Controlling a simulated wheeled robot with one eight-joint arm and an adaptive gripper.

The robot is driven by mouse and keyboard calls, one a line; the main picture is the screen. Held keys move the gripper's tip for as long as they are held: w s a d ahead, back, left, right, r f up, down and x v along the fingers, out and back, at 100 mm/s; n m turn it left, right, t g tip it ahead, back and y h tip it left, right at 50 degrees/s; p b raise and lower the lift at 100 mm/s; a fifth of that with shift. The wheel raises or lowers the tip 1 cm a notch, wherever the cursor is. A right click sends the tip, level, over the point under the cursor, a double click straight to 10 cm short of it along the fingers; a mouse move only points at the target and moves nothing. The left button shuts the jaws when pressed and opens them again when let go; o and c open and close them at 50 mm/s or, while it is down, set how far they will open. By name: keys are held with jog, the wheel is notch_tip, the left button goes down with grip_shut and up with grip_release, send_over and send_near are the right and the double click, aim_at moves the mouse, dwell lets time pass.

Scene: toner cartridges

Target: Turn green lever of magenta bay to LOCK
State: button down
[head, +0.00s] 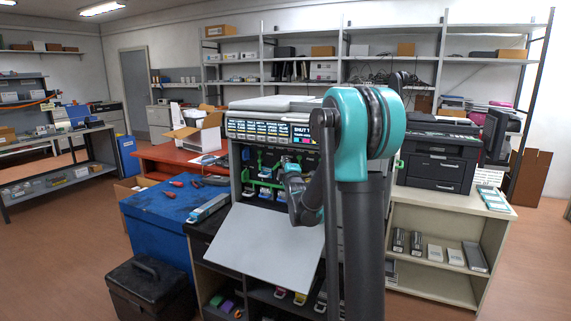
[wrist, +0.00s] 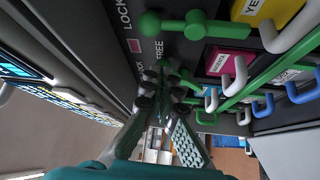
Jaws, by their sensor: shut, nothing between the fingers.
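The printer (head: 270,104) stands open, its grey front door (head: 262,245) folded down. In the wrist view a green lever (wrist: 188,28) with a round knob lies near the top, beside LOCK and FREE lettering and a small magenta square (wrist: 134,46). The magenta cartridge (wrist: 229,62) sits in its bay with a pale handle in front. My gripper (wrist: 160,88) is shut and empty, its tips below that knob and close to another green part. I cannot tell whether they touch it. In the head view, my arm partly hides the bays.
The yellow cartridge (wrist: 255,10) and several pale and blue handles crowd the right of the wrist view. A blue bench (head: 160,212) with tools stands left of the printer. A black printer (head: 437,155) on a shelf unit stands at right.

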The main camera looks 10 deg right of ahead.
jog(key=shift+w+a+r+n+g, duration=0.15)
jog(key=shift+r+n+g, duration=0.15)
jog(key=shift+n, duration=0.2)
jog(key=shift+w+a+r+n+g, duration=0.1)
jog(key=shift+r+n+g, duration=0.05)
jog(key=shift+n+g, duration=0.3)
jog(key=shift+w+a+r+n+g, duration=0.15)
jog(key=shift+a+r+n+g, duration=0.1)
jog(key=shift+n+g, duration=0.35)
jog(key=shift+w+a+r+n+g, duration=0.1)
jog(key=shift+a+r+n+g, duration=0.15)
jog(key=shift+n, duration=0.5)
jog(key=shift+f, duration=0.1)
jog(key=s, duration=1.4)
jog(key=shift+d+r, duration=0.15)
jog(key=shift+r, duration=0.25)
